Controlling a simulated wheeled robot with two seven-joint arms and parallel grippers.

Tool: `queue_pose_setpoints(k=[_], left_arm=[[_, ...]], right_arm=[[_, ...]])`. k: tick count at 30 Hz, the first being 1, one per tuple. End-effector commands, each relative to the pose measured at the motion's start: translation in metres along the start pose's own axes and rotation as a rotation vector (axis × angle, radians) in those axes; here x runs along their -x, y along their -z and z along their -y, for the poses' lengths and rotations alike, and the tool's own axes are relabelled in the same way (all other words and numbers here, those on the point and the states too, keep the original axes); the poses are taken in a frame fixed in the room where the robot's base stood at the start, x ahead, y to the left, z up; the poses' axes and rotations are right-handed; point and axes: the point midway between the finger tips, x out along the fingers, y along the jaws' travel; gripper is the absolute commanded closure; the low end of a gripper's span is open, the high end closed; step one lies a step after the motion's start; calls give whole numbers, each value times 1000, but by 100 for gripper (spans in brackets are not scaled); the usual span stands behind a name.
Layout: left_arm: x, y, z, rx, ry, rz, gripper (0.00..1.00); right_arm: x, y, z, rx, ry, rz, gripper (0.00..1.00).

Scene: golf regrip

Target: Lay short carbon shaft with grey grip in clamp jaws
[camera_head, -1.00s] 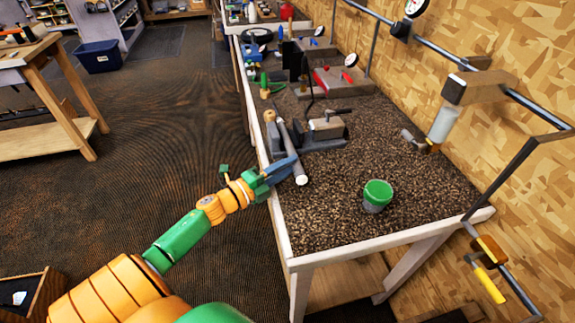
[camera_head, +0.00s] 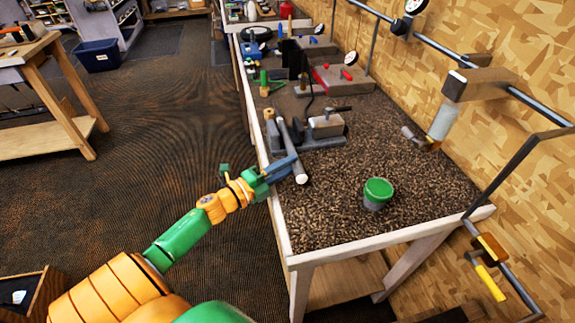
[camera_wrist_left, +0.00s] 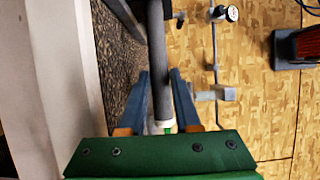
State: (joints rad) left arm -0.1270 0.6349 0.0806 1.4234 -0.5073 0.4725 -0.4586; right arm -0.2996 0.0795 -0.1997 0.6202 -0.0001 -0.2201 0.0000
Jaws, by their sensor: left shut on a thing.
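The shaft with the grey grip (camera_head: 291,150) lies along the left side of the bench, slanting toward the front, its pale end nearest me. My left gripper (camera_head: 284,170) is shut on it near that end. In the left wrist view the dark grey grip (camera_wrist_left: 160,60) runs between the two blue fingers (camera_wrist_left: 162,85), with its white end close to the palm. The clamp (camera_head: 318,133), a grey block with a lever on top, stands just right of the shaft's far part. Whether the shaft touches the jaws cannot be told. My right gripper is not in view.
A green-lidded jar (camera_head: 377,193) stands on the speckled bench top (camera_head: 330,220), right of the shaft. A wall-mounted arm with a pale cylinder (camera_head: 441,120) overhangs the right side. A red tool block (camera_head: 332,78) and other tools stand farther back. The front bench top is mostly clear.

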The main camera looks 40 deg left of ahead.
Motion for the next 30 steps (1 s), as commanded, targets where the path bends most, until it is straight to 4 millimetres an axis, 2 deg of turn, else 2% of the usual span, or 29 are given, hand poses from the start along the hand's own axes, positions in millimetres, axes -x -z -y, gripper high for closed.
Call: queue_pose_setpoints(k=[3,4,7,17,30], left_arm=[[0,0,-3,0,1,0,100],[0,0,-2,0,1,0,61],[0,0,-2,0,1,0,34],[2,0,-3,1,-1,0,34],[64,0,-4,1,-2,0,34]], right_arm=[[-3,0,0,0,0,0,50],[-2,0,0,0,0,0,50],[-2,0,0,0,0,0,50],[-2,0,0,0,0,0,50],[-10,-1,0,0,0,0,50]])
